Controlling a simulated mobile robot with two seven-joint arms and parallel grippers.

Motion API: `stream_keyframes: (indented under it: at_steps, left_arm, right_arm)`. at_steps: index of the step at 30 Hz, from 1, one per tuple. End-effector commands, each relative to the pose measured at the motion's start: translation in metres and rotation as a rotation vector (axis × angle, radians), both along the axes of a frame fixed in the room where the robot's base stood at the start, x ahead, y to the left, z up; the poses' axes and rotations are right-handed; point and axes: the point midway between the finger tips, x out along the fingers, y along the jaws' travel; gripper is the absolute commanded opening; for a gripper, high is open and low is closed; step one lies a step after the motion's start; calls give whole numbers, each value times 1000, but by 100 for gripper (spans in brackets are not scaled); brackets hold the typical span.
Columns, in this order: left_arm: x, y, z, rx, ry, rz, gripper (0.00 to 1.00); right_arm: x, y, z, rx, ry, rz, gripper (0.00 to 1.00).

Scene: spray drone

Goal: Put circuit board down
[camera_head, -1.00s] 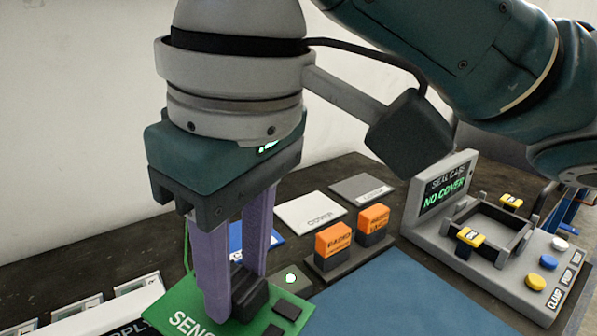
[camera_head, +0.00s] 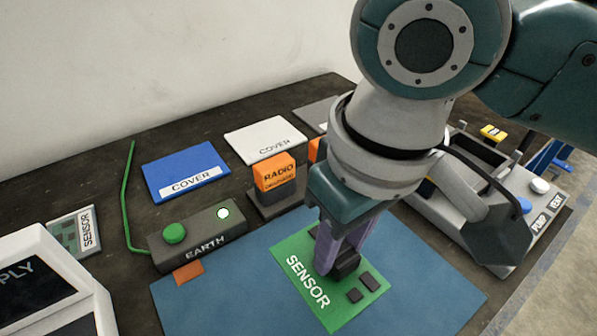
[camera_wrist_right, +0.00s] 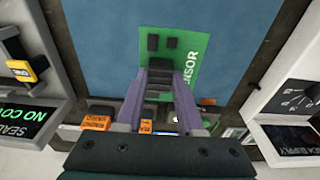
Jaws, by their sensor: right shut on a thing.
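The circuit board is a green board marked SENSOR (camera_head: 322,291) with dark blocks on it. It is over the blue mat (camera_head: 232,303) in the head view; whether it touches the mat I cannot tell. My right gripper (camera_head: 342,268) points down, its purple fingers shut on a dark block of the board. In the right wrist view the board (camera_wrist_right: 193,52) shows beyond the fingertips, against the blue mat (camera_wrist_right: 110,42). My left gripper is not in view.
Behind the mat stand the EARTH box (camera_head: 195,240) and the orange RADIO block (camera_head: 275,171). Blue (camera_head: 186,171) and white (camera_head: 264,139) COVER plates lie further back. A grey fixture with buttons (camera_head: 520,207) is at right.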

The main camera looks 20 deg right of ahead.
Motion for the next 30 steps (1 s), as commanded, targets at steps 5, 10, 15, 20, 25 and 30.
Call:
stream_keyframes:
  at_steps: [5,10,15,20,25,30]
  left_arm:
    - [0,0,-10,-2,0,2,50]
    - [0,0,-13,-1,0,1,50]
    - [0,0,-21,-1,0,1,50]
    - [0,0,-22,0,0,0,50]
    - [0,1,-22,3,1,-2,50]
    - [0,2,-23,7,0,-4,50]
  right_arm:
    - [0,0,-37,0,1,1,0]
    - [0,0,-52,0,0,1,0]
    - [-1,0,-80,-1,2,0,0]
    - [0,0,-88,0,-1,2,0]
    - [0,0,-87,1,-2,1,0]
    - [0,0,-90,0,-1,1,39]
